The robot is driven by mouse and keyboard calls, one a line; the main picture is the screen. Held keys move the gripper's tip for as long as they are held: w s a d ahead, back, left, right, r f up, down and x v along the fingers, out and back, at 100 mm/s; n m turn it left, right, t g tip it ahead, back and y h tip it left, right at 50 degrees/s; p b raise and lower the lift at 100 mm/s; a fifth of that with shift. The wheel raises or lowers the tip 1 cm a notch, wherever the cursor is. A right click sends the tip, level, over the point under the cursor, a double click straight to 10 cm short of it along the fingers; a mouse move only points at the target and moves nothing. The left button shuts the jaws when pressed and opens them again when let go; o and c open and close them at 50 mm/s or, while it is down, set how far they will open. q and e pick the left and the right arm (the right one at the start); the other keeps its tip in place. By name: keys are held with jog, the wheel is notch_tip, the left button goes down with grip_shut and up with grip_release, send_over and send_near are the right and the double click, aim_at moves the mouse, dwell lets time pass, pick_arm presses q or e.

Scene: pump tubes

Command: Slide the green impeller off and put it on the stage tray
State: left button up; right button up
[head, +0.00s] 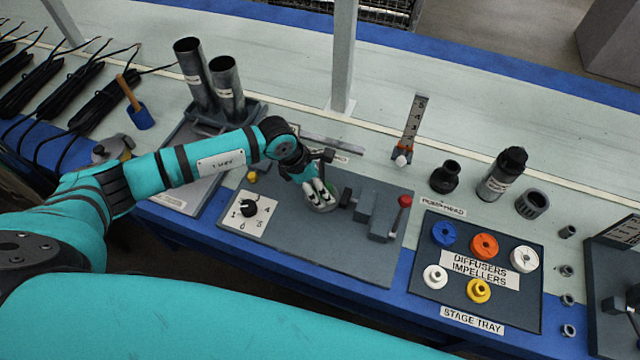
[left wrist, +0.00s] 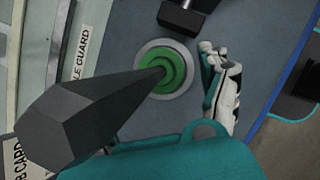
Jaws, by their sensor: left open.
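The green impeller (left wrist: 176,67) sits inside a pale ring on the grey fixture plate in the left wrist view. A dark shaft (left wrist: 90,110) rises from it towards the camera. In the head view my gripper mostly hides the impeller. My left gripper (head: 322,198) is open and low over that spot; its fingers (left wrist: 224,85) show beside the impeller, apart from it. The dark stage tray (head: 525,312) stands at right in the head view, carrying blue, orange and white diffusers and white and yellow impellers. My right gripper is out of view.
A red-knobbed lever clamp (head: 392,217) stands just right of my gripper. A numbered dial (head: 250,208) is on the left of the plate. Two grey tubes (head: 228,90) stand upright behind my arm.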

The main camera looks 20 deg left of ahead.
pick_arm(q)
jog(key=shift+w+d+f, duration=0.15)
jog(key=shift+d+f, duration=0.1)
jog(key=shift+f, duration=0.35)
jog(key=c, duration=1.2)
jog(key=o, duration=0.4)
jog(key=c, duration=0.8)
jog(key=shift+o, duration=0.2)
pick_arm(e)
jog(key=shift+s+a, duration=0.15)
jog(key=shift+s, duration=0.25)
pick_arm(q)
jog(key=shift+r+p, duration=0.45)
jog(key=shift+r, duration=0.25)
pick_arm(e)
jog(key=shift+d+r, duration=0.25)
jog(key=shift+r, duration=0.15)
pick_arm(q)
jog(key=shift+r+p, duration=5.65)
jog(key=shift+r, duration=2.7)
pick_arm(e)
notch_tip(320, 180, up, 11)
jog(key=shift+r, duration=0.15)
